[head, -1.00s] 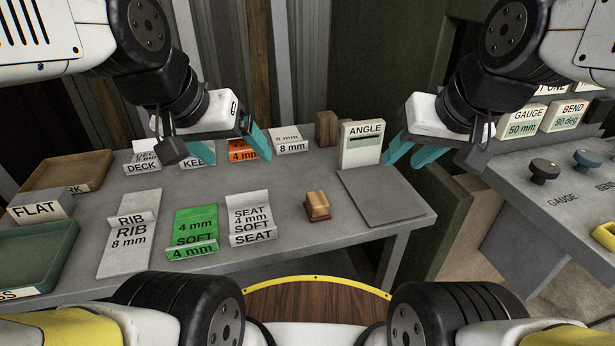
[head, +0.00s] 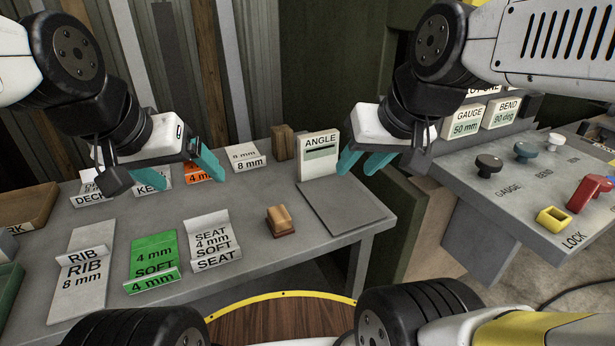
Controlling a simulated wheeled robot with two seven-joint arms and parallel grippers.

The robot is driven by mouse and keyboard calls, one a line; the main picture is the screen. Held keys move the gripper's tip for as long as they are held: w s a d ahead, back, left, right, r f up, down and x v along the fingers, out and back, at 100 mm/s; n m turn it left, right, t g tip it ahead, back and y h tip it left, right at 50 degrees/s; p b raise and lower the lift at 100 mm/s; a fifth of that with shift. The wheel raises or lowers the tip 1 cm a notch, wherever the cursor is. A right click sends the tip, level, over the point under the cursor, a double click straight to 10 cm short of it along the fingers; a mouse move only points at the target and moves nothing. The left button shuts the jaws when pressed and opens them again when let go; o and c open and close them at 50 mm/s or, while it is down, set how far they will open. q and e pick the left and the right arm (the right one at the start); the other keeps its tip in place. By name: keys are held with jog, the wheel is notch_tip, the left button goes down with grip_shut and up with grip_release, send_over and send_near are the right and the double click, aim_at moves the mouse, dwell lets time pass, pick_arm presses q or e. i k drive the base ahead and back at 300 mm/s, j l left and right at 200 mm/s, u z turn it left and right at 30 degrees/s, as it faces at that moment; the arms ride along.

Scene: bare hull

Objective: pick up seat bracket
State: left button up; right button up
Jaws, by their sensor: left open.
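The seat bracket (head: 213,245) is a light grey bent plate lettered SEAT, 4 mm, SOFT. It lies on the grey table (head: 300,252), between the green 4 mm SOFT bracket (head: 153,262) and a small wooden block (head: 280,221). My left gripper (head: 180,177) is open and empty, above the table's back part, behind and up from the seat bracket and apart from it. My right gripper (head: 360,164) is open and empty, above the table's right end near the ANGLE box. Nothing hides the seat bracket.
The RIB bracket (head: 82,270) lies left of the green one. Labelled DECK, KEEL (head: 152,178), orange 4 mm and 8 mm (head: 246,157) pieces line the back, with the ANGLE box (head: 319,155). A flat grey plate (head: 342,206) lies at right. A control panel (head: 530,185) stands further right.

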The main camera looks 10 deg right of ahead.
aim_at(210, 247)
jog(key=l+u, duration=0.4)
jog(key=l, duration=0.15)
jog(key=l+u, duration=0.45)
jog(key=k+l+u, duration=0.2)
jog(key=l+u, duration=0.2)
jog(key=l, duration=0.2)
